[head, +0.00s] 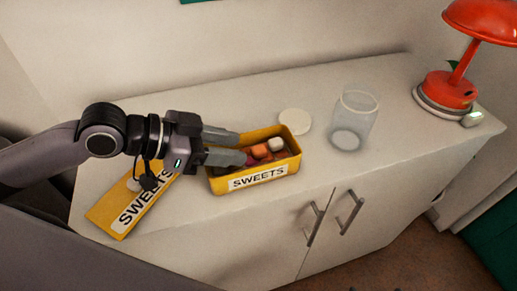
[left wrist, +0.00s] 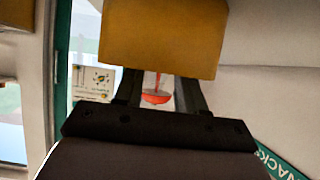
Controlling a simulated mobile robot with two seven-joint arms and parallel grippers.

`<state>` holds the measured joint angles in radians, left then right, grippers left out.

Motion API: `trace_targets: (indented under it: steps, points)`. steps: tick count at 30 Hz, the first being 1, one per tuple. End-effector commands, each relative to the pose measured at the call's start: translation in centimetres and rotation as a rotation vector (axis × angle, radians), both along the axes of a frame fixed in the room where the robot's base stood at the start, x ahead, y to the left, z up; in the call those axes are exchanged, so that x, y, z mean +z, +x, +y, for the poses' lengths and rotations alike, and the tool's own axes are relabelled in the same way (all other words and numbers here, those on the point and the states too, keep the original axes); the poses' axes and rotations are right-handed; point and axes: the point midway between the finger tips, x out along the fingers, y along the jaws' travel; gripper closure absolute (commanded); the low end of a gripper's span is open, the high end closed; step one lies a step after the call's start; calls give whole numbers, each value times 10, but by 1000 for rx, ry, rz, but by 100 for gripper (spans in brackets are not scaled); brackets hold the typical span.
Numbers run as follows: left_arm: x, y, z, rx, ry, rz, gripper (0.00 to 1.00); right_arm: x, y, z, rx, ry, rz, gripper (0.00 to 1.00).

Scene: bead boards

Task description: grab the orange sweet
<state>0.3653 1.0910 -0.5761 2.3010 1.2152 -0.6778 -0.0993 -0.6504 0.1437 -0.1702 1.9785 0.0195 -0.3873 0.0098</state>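The orange sweet (head: 261,151) lies among other sweets in the open yellow tin (head: 288,166) marked SWEETS in the head view. My left gripper (head: 242,148) reaches in from the left over the tin's left end. Its two grey fingers are apart, with nothing seen held between them, and the tips are just left of the orange sweet. In the left wrist view a yellow surface, likely the tin (left wrist: 160,38), hides the ends of the spread fingers (left wrist: 160,88). No sweet shows there. My right gripper is not in view.
The yellow lid (head: 108,214) lies left of the tin, partly under my arm. A white round lid (head: 295,121) lies behind the tin, and a clear jar (head: 356,114) stands to the right. A red lamp (head: 453,88) stands far right. The cabinet top's front right is clear.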

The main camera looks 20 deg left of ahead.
Motion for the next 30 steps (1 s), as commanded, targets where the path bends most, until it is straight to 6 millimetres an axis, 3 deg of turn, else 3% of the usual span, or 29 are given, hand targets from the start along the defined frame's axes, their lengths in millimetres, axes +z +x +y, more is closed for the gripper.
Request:
trace_targets:
  steps: [10, 22, 23, 26, 30]
  points:
    - [-11, 20, -30, -2, -3, 2, 60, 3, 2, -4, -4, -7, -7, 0]
    - [-16, 24, -36, -1, 1, 1, 60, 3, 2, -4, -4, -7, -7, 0]
    - [-16, 24, -36, -1, 1, 1, 67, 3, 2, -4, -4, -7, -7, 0]
    - [-16, 24, -36, -1, 1, 1, 100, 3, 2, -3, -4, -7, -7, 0]
    - [-16, 24, -35, -1, 1, 1, 100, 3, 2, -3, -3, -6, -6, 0]
